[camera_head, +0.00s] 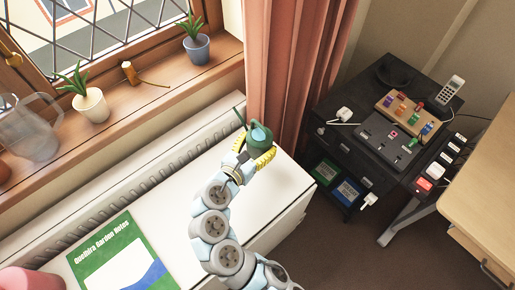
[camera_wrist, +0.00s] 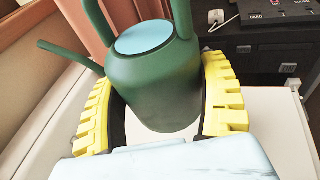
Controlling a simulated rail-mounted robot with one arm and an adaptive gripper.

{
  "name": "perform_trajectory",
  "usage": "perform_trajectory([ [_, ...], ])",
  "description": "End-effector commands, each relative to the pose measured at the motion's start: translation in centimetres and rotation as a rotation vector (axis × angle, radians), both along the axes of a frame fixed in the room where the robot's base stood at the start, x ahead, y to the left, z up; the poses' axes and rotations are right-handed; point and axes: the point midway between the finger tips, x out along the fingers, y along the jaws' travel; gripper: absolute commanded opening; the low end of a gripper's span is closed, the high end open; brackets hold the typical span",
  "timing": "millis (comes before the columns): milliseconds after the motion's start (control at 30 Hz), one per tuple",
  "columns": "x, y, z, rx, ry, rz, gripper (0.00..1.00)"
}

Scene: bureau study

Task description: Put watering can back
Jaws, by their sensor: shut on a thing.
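The green watering can (camera_wrist: 155,85) is between the yellow-padded fingers of my gripper (camera_wrist: 165,110) in the wrist view. The fingers are shut on its body from both sides. Its top shows a light blue round surface, a spout reaches to the left, and a green handle part rises above. In the head view the can (camera_head: 259,135) shows at the end of my arm, above the right part of the white cabinet top. My gripper (camera_head: 252,158) partly hides it there. Whether its base touches the white surface cannot be told.
The wooden windowsill (camera_head: 145,92) carries a white plant pot (camera_head: 91,106), a blue-grey pot (camera_head: 196,50) and a clear pitcher (camera_head: 32,135). A green book (camera_head: 118,252) lies on the white top (camera_head: 185,190). A pink curtain (camera_head: 290,70) hangs behind the can. A dark cabinet (camera_head: 340,145) stands right.

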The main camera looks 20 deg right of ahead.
Motion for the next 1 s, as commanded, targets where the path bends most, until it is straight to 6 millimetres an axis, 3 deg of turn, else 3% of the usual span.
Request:
perform_trajectory([
  [200, 1.9, -0.8, -2.8, 0.001, 0.003, -0.004, 0.36],
  [333, 2.6, -1.0, -3.4, -0.001, 0.001, -0.002, 0.36],
  [567, 3.2, -1.1, -4.2, 0.0, 0.0, -0.002, 0.36],
  [800, 3.1, -1.1, -7.2, -0.001, 0.003, 0.0, 0.36],
  [1000, 3.2, -1.1, -7.1, -0.001, 0.0, -0.001, 0.36],
])
